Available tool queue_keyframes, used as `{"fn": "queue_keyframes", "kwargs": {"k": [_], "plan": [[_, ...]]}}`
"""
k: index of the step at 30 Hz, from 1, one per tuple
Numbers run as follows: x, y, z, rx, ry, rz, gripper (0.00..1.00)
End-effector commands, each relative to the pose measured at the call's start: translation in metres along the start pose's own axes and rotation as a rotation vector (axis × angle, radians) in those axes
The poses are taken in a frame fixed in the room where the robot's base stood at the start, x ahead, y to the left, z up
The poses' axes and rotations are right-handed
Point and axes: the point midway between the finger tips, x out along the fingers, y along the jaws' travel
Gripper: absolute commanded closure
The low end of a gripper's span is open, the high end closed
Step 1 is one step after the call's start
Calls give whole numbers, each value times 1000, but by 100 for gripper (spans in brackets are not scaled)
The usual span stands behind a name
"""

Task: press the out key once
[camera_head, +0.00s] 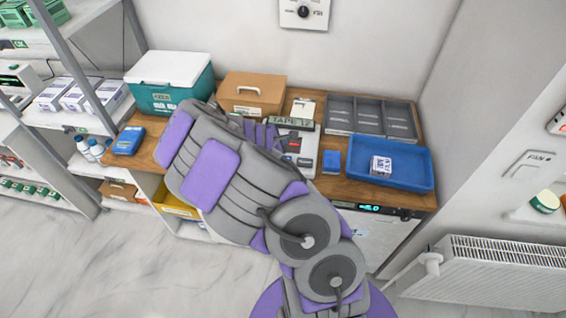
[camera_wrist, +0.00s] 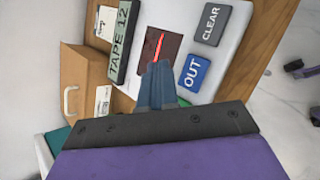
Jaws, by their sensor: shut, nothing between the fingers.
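The blue OUT key (camera_wrist: 194,72) is on a white panel, beside a grey CLEAR key (camera_wrist: 211,23). My gripper (camera_wrist: 158,72) is shut and empty in the wrist view. Its fingertips appear over the lower edge of a dark red window (camera_wrist: 161,46) with a bright red line, just left of the OUT key. I cannot tell whether they touch the panel. In the head view my gripper (camera_head: 264,134) reaches to the left side of the white device (camera_head: 309,139). My arm hides part of the device, and I cannot make out the OUT key there.
A TAPE 12 sign (camera_wrist: 123,42) stands beside the panel. A brown box (camera_head: 252,94) and a teal cooler (camera_head: 168,84) stand behind on the wooden counter (camera_head: 146,150). A blue tray (camera_head: 414,178), grey divided tray (camera_head: 371,117) and small blue box (camera_head: 331,161) are to the right.

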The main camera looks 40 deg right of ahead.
Motion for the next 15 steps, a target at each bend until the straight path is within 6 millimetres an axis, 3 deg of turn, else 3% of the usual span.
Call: {"fn": "queue_keyframes", "kwargs": {"k": [6, 15], "plan": [[25, -18, -18, -1, 0, -1, 100], [39, -29, -28, 0, 0, -1, 100]]}}
